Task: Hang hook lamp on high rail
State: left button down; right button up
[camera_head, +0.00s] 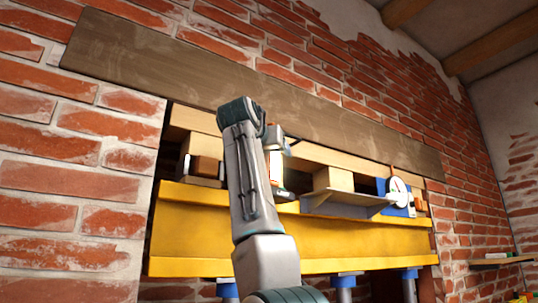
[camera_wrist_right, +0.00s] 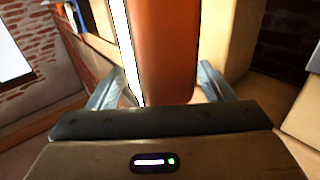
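My right arm rises through the middle of the head view to its gripper (camera_head: 277,150), which is partly hidden behind the wrist. In the wrist view the right gripper (camera_wrist_right: 160,85) has its fingers on both sides of a red-brown body with a bright white strip, which I take for the hook lamp (camera_wrist_right: 165,45). The lamp's lit strip (camera_head: 277,168) stands roughly upright in the head view, in front of the wall opening. Its hook is not clear. A pale wooden rail (camera_head: 340,160) runs across the opening; I cannot tell if it is the high rail. My left gripper is out of view.
A dark plank (camera_head: 250,80) crosses the brick wall above the opening. A thick yellow beam (camera_head: 190,225) spans its lower part. A grey shelf (camera_head: 345,203) and a blue-backed dial (camera_head: 398,190) stand right of my gripper, with wooden blocks behind.

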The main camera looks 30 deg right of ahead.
jog(key=shift+a+f, duration=0.1)
jog(key=shift+s+a, duration=0.1)
jog(key=b+v, duration=0.4)
jog(key=v, duration=0.6)
jog(key=shift+s+a+b, duration=0.15)
jog(key=shift+b, duration=0.15)
